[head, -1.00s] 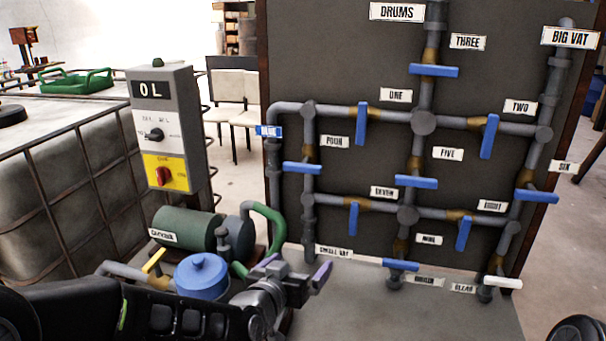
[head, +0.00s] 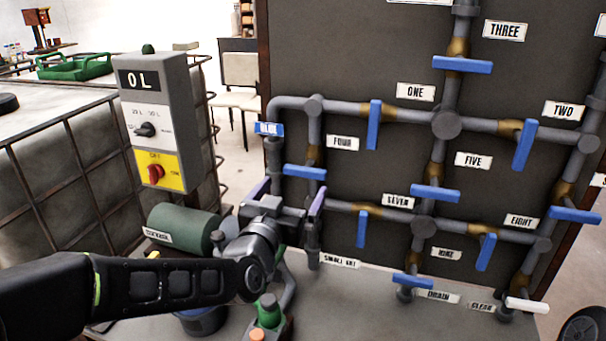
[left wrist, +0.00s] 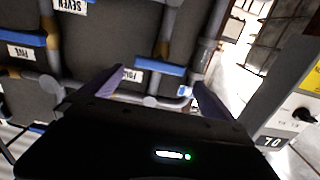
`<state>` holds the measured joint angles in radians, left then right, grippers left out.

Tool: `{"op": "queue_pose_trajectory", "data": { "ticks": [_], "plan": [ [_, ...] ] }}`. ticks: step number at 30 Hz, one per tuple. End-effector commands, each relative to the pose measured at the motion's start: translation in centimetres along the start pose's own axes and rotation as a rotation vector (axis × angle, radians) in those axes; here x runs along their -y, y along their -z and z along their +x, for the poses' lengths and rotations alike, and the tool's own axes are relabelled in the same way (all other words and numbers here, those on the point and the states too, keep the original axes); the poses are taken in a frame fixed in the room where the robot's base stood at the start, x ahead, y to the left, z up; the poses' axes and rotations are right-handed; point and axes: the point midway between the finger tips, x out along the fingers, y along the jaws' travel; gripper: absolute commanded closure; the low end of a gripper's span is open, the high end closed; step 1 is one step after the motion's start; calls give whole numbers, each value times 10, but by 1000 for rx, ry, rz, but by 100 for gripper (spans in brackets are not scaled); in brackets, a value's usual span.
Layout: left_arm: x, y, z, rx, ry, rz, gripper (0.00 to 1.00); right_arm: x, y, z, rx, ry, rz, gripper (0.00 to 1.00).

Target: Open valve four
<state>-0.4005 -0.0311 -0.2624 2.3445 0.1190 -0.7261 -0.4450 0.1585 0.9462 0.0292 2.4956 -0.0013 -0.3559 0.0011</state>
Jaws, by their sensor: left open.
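Valve four is on the left vertical pipe of the dark panel, left of the label FOUR (head: 342,143). Its blue handle (head: 305,172) lies level, across the pipe. In the left wrist view the handle (left wrist: 160,67) shows upside down, beyond and between the fingers. My left gripper (head: 292,187) is open and empty, with purple fingers spread to either side just below and in front of the handle. It also shows in the left wrist view (left wrist: 157,80). I see no contact with the handle. My right gripper is not in view.
Valve one's handle (head: 374,125) hangs upright to the right, and valve seven's (head: 362,229) lower right. The grey control box (head: 160,120) and green motor (head: 180,228) stand left. A blue-lidded pump is partly hidden behind my left arm. The grey bench (head: 370,310) is mostly clear at front.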

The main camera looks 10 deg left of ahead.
Motion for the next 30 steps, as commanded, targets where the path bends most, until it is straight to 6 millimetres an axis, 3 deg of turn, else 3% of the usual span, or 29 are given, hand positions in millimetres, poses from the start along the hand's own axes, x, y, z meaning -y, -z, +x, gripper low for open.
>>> {"op": "queue_pose_trajectory", "data": {
  "ticks": [15,25,30],
  "plan": [
    [0,0,68,2,-1,1,0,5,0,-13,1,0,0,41],
    [0,0,72,0,-1,0,0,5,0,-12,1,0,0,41],
    [0,0,72,0,-1,0,13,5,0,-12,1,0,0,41]
  ]
}}
